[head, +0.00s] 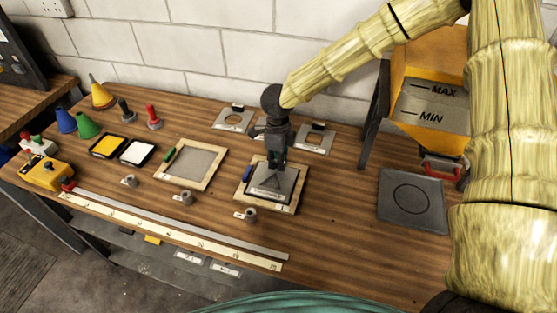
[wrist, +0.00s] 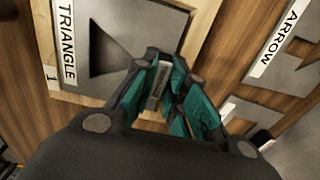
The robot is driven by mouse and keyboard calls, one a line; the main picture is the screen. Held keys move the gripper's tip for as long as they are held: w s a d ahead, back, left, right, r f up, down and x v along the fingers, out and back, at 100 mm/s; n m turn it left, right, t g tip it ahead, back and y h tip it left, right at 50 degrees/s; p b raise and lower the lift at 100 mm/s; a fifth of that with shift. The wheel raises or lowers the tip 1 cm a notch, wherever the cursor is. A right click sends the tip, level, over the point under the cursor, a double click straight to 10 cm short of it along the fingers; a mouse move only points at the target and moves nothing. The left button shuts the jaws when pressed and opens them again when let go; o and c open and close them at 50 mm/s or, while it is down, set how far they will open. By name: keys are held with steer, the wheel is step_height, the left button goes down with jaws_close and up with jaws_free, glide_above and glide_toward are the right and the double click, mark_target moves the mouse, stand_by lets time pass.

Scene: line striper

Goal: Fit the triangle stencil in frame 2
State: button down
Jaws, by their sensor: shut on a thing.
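The grey triangle stencil (head: 285,184), with a dark triangular cutout and a white TRIANGLE label, is over a wooden frame (head: 244,200) with a blue block on its left side. My gripper (head: 276,162) is above the stencil's back part, shut on its tab. In the wrist view, the fingers (wrist: 160,84) close around a grey tab beside the triangle stencil (wrist: 135,22). The wooden frame (wrist: 45,40) borders the stencil there, and a small label on it looks like a 1. I cannot tell whether the stencil lies fully flat in the frame.
Another wooden frame (head: 212,178) with a green block stands left. Other stencils lie behind, at left (head: 233,119) and right (head: 316,138); the wrist view shows an ARROW stencil (wrist: 292,70). A grey weight (head: 249,215) is near the front. A dark circle-marked plate (head: 412,218) is right.

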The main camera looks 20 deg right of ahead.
steer(key=shift+r+p, duration=1.4)
steer(key=shift+r, duration=0.05)
